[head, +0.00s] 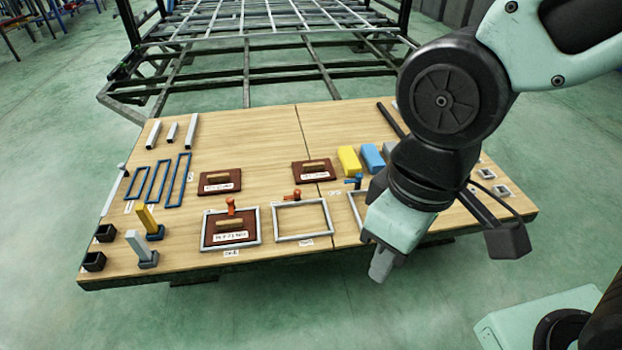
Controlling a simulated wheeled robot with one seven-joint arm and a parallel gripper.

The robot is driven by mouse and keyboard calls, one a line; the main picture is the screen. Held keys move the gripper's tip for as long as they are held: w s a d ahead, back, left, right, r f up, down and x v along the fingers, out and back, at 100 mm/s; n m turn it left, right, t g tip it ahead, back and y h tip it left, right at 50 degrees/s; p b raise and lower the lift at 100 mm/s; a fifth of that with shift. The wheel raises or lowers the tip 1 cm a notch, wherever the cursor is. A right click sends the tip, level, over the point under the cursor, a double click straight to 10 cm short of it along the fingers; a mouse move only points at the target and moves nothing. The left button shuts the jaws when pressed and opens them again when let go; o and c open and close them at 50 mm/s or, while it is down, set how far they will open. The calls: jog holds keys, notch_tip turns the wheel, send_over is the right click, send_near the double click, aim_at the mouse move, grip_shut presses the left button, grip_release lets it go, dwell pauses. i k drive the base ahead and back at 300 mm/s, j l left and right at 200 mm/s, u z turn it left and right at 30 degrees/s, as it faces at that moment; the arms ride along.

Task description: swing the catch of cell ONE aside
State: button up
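The leftmost grey frame (259,238) on the wooden table has a small label (231,253) at its front edge that seems to read "One". A dark red board (210,232) with a wooden handle (230,225) and a white label lies inside it. An orange catch (230,207) stands at the frame's back edge, over the edge of the board. My gripper (380,268) points down near the table's front edge, well to the right of this frame and apart from the catch. Its fingers are seen nearly edge-on, so their opening is unclear.
An empty grey frame (276,222) with an orange-red catch (296,196) lies to the right. A third frame with a blue catch (355,181) is partly hidden by my arm. Two more dark red boards (206,187) lie behind. Upright yellow (149,222) and grey pieces stand at left.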

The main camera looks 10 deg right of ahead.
aim_at(231, 201)
jog(key=i+j, duration=0.25)
jog(key=j, duration=0.15)
jog(key=i+j, duration=0.2)
jog(key=j, duration=0.2)
jog(key=i+j, duration=0.25)
jog(key=j, duration=0.15)
jog(key=i+j, duration=0.25)
jog(key=j, duration=0.15)
jog(key=i+j, duration=0.25)
jog(key=j, duration=0.15)
jog(key=i+j, duration=0.2)
jog(key=j, duration=0.25)
jog(key=i+j, duration=0.25)
jog(key=j, duration=0.15)
jog(key=l+z, duration=0.05)
